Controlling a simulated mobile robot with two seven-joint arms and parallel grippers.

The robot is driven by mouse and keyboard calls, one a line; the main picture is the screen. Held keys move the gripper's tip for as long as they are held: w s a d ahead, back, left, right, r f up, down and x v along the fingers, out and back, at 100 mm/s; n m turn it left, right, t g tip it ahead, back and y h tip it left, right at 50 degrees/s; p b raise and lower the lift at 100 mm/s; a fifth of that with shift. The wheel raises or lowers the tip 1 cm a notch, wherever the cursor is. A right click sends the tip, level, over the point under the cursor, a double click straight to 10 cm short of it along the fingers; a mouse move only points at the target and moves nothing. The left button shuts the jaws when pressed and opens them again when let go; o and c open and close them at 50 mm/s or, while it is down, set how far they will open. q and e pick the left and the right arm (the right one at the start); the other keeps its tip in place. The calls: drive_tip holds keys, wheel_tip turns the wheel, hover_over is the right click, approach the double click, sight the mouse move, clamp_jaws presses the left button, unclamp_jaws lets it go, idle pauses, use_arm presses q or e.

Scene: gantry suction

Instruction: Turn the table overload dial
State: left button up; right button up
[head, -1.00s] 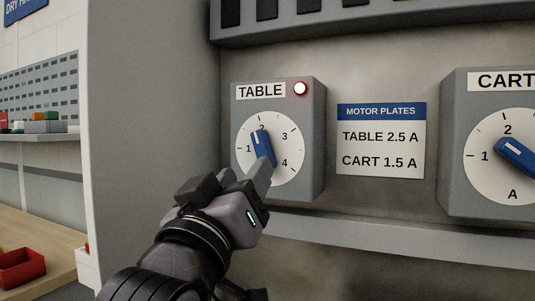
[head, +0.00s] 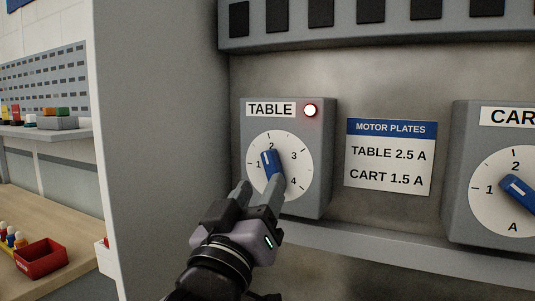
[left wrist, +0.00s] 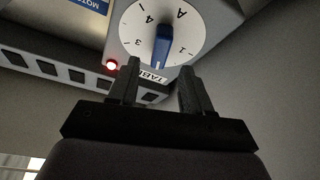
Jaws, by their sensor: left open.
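The table overload dial (head: 298,192) is a white round face with a blue knob (head: 271,162), on the grey box labelled TABLE. The knob's white mark points just left of the 2. A red lamp (head: 310,110) glows above it. My left gripper (head: 260,186) is open just below and in front of the knob; its right finger covers the knob's lower end. In the left wrist view, upside down, the blue knob (left wrist: 161,44) lies beyond the gap between the two fingers (left wrist: 159,68). I cannot tell whether a finger touches it. My right gripper is out of view.
A plate (head: 390,158) reads TABLE 2.5 A and CART 1.5 A. To its right is the CART box (head: 463,150) with a similar blue knob (head: 518,190). A grey ledge (head: 370,247) runs below, and a grey side wall (head: 165,150) stands left.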

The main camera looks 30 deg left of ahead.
sight(270, 169)
use_arm(q)
drive_tip(key=shift+x, duration=2.4)
clamp_jaws()
